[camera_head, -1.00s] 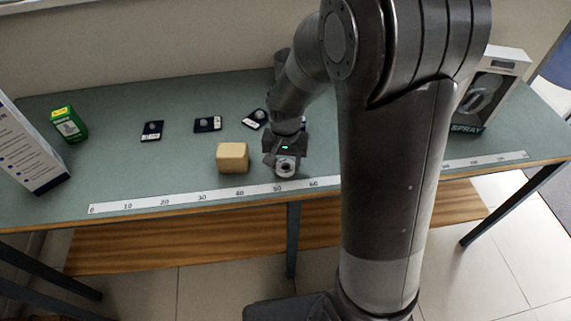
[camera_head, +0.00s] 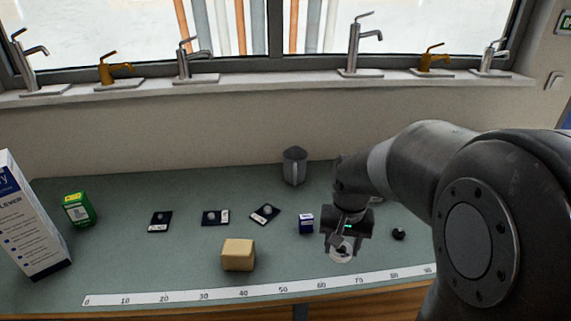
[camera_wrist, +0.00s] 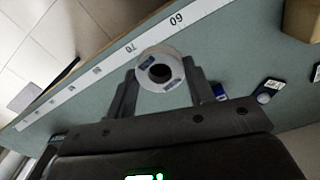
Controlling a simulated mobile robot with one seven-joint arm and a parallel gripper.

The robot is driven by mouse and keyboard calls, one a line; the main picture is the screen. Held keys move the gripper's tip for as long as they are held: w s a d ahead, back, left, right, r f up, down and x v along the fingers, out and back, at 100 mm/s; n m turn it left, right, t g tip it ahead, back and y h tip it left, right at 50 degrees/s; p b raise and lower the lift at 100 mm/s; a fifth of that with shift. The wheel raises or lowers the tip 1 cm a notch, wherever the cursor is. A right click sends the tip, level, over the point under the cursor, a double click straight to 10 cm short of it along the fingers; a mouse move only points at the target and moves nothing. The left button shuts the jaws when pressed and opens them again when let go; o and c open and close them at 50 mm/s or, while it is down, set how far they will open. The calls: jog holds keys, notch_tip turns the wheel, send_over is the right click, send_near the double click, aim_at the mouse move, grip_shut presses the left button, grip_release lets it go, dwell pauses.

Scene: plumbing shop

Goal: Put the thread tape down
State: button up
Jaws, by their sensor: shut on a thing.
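The thread tape (camera_wrist: 148,71) is a white roll with a dark centre hole and blue marks, seen in the wrist view between my two fingers. My gripper (camera_head: 343,246) is shut on it; the tape also shows below the fingers in the head view (camera_head: 342,254). They are over the right part of the green-grey counter (camera_head: 130,268), close behind the white measuring strip (camera_head: 200,296), near its 60 to 70 marks. I cannot tell whether the tape touches the counter.
A small blue box (camera_head: 306,224) stands just left of my gripper, and a black fitting (camera_head: 399,234) lies to its right. A tan block (camera_head: 238,256), dark cards (camera_head: 215,217), a green box (camera_head: 79,210) and a grey jug (camera_head: 294,166) are farther off.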

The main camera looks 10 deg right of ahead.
jog(key=w+a+f+n, duration=0.1)
jog(key=w+a, duration=0.1)
jog(key=w, duration=1.3)
jog(key=w+a+f+n, duration=0.1)
jog(key=w+f+n, duration=0.1)
jog(key=w, duration=1.3)
jog(key=shift+a, duration=0.4)
jog(key=shift+r, duration=0.1)
jog(key=s+d+r+m, duration=0.3)
jog(key=s+d+m, duration=0.3)
jog(key=s+d, duration=0.6)
jog(key=w+a+f, duration=0.1)
jog(key=a+f, duration=0.1)
jog(key=a, duration=0.1)
jog(key=w+a+f, duration=0.2)
jog(key=a, duration=0.2)
jog(key=w+a+f, duration=0.2)
jog(key=a+f, duration=0.1)
jog(key=a, duration=0.1)
jog(key=shift+w, duration=0.15)
jog(key=shift+f, duration=2)
